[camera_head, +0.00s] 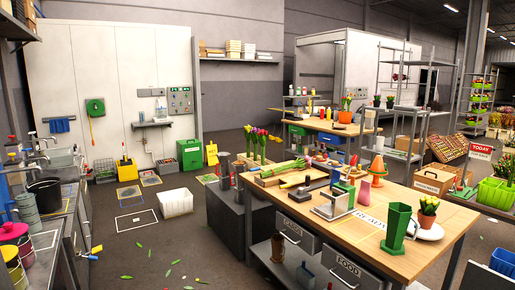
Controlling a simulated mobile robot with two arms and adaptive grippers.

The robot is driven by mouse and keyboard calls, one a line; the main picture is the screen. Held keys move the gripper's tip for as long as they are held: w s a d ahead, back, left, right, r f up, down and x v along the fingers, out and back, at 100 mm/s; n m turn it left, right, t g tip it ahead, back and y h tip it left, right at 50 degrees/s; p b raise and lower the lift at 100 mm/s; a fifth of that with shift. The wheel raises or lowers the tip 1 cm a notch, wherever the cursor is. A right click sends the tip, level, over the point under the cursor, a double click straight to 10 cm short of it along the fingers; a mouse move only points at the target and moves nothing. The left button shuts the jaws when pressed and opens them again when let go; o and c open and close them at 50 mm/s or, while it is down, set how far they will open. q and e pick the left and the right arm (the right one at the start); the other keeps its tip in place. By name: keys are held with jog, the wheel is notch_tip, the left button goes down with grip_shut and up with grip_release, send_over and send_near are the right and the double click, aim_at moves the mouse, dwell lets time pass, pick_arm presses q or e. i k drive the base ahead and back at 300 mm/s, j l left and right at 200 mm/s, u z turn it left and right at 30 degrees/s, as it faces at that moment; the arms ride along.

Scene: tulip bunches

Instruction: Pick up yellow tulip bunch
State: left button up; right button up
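Several upright tulips (261,135) with green stems and pink, purple and yellow-orange heads stand at the back left end of the wooden worktable (405,259). At this size I cannot tell for sure which of them form the yellow tulip bunch. A bunch with pinkish heads and green stems (284,168) lies flat on the table just in front of them. Neither of my grippers shows in the head view.
A green vase (396,227), a potted plant (427,211) and metal tools crowd the table. A white crate (175,203) stands on the floor to its left. A sink bench with buckets lines the left side. Grey floor (150,255) lies between, with scattered leaves.

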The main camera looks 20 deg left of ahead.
aim_at(247, 130)
jog(key=i+u, duration=0.35)
jog(key=i, duration=0.2)
jog(key=i+l+u, duration=0.15)
jog(key=i+u, duration=0.2)
jog(key=i, duration=0.15)
jog(key=i+j+u, duration=0.25)
jog(key=i+u, duration=0.25)
jog(key=i, duration=0.4)
jog(key=i+l+u, duration=0.15)
jog(key=i+u, duration=0.35)
jog(key=i, duration=0.4)
jog(key=i+z, duration=0.1)
jog(key=i, duration=0.55)
jog(key=i+z, duration=0.1)
jog(key=i, duration=0.6)
jog(key=i+j+z, duration=0.15)
jog(key=i, duration=0.5)
jog(key=i+j+z, duration=0.1)
jog(key=i, duration=0.55)
jog(key=j, duration=0.1)
